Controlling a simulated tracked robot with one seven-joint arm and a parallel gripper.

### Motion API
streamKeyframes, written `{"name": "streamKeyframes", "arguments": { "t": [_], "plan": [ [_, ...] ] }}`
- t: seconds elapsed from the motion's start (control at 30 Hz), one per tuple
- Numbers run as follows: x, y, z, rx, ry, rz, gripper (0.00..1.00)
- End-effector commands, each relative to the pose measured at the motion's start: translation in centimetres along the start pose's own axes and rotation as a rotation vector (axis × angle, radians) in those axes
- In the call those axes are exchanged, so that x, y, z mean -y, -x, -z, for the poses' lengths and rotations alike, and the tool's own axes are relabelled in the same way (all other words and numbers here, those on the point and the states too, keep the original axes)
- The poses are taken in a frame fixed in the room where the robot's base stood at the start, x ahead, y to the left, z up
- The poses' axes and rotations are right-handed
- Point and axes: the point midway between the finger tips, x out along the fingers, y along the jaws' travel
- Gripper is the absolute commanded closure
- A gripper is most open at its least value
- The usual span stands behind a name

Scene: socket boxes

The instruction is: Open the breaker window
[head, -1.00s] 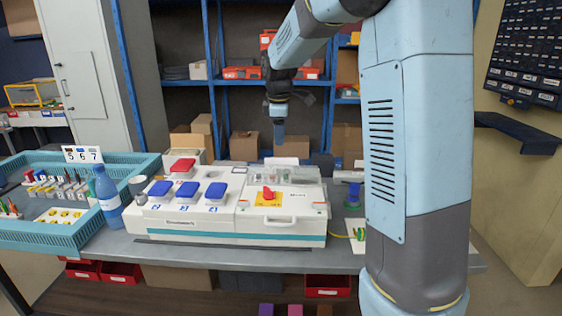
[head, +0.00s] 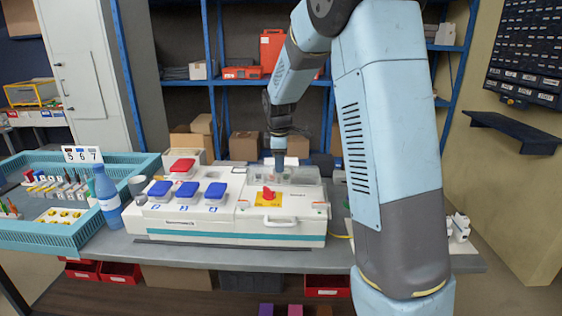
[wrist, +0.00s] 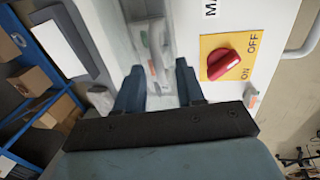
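The white socket box (head: 230,226) stands on the bench. The breaker window (head: 306,174), a clear cover, lies at the back of its right part, behind the yellow plate with a red switch (head: 268,194). My gripper (head: 279,152) points down over the window's back side. In the wrist view, my gripper (wrist: 158,70) is open, its two dark fingers apart. The clear window (wrist: 152,35) shows between and beyond the fingertips, with breakers blurred beneath. I cannot tell whether the fingers touch it. The red switch (wrist: 222,65) shows right of the fingers.
A blue bottle (head: 107,197) and a teal crate (head: 60,236) with small parts stand at left. Cardboard boxes (head: 244,146) sit on the shelf behind.

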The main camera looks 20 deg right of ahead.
Motion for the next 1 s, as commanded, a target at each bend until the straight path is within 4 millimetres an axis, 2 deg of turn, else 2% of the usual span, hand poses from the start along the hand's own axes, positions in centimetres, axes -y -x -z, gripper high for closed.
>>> {"name": "streamKeyframes", "arguments": {
  "t": [0.07, 0.47, 1.0],
  "plan": [
    [0.01, 0.02, 0.01, 0.000, 0.000, 0.000, 0.63],
    [0.03, 0.03, 0.04, 0.000, 0.000, 0.000, 1.00],
    [0.09, 0.02, 0.08, 0.000, 0.001, 0.002, 1.00]
  ]
}}
